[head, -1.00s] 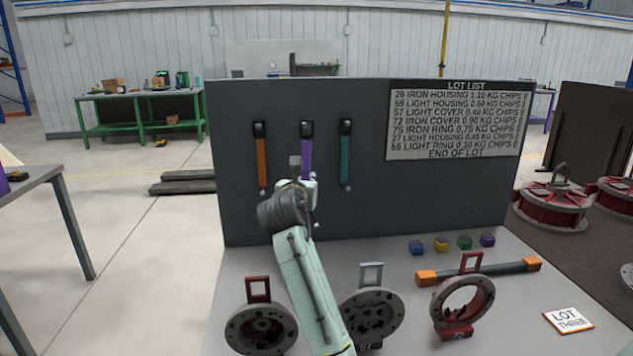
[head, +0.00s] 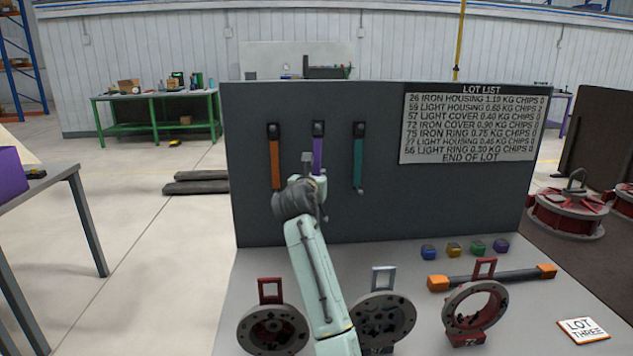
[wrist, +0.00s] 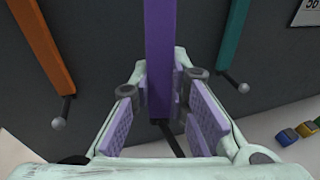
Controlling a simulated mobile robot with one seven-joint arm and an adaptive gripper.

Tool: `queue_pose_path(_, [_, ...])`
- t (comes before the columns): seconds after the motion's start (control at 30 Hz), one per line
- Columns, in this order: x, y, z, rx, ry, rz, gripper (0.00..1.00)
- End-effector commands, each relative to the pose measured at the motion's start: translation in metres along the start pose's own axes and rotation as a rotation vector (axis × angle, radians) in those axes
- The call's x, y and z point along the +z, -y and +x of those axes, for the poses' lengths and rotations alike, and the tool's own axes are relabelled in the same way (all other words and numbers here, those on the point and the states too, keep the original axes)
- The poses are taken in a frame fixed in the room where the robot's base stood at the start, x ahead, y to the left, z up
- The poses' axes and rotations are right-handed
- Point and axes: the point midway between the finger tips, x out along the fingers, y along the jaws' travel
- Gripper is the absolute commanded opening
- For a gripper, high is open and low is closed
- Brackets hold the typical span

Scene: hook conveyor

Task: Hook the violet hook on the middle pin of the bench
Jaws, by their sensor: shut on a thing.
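The violet hook (head: 318,149) is a flat upright bar at the middle of the dark panel, with its top at the middle pin's black block (head: 318,128). It hangs between an orange hook (head: 275,163) and a teal hook (head: 358,160). My gripper (wrist: 166,88) is shut on the lower part of the violet hook (wrist: 159,45), with its violet pads on either side. The wrist view shows a dark rod running down from the bar's lower end. In the head view my arm covers that lower end. Whether the top is seated on the pin cannot be told.
The orange hook (wrist: 42,45) and teal hook (wrist: 233,35) flank my gripper, their ball-tipped rods sticking out. Below, the bench holds round flanged parts (head: 273,330), small coloured blocks (head: 453,249), an orange-ended bar (head: 500,278) and a lot card (head: 582,330).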

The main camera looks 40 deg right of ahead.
Motion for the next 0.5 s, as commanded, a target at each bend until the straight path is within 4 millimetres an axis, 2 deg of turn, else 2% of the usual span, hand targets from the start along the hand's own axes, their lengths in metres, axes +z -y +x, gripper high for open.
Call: queue_pose_path(0.5, [0.004, -0.009, 0.03, 0.0, 0.001, 0.0, 0.0])
